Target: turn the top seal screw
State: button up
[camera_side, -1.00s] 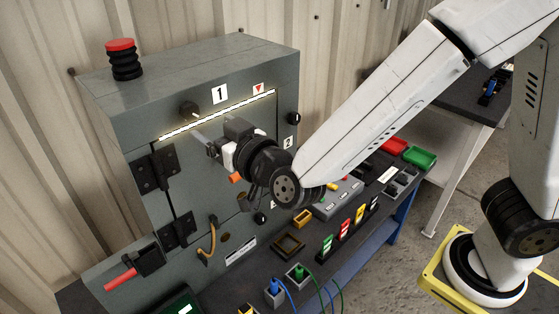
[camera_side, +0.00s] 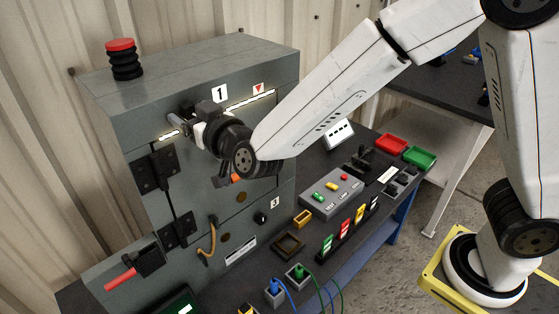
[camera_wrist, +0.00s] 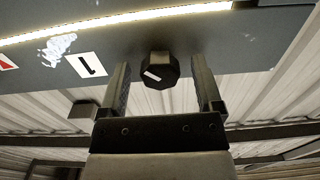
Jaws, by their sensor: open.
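The top seal screw is a black faceted knob with a white mark (camera_wrist: 160,70), beside the label "1" on the grey enclosure. The label also shows in the side view (camera_side: 220,94), where my gripper largely hides the knob. My gripper (camera_wrist: 161,62) is open in the wrist view, with one finger on each side of the knob and a visible gap to each. Nothing is held. In the side view my gripper (camera_side: 178,121) is close to the upper front of the enclosure (camera_side: 130,107). Whether the fingertips reach past the knob's face cannot be told.
A lit strip (camera_wrist: 120,21) runs along the enclosure near the knob. A red-topped black stack light (camera_side: 123,60) stands on top. Hinges (camera_side: 155,173) and a red-handled lever (camera_side: 122,279) are on the front. The bench below holds a button box (camera_side: 331,193) and small parts.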

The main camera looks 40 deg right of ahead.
jog(key=shift+c, duration=0.3)
grip_shut()
jog(key=shift+m, duration=0.3)
jog(key=m, duration=0.3)
jog(key=shift+m, duration=2.6)
jog(key=shift+o, duration=0.3)
grip_release()
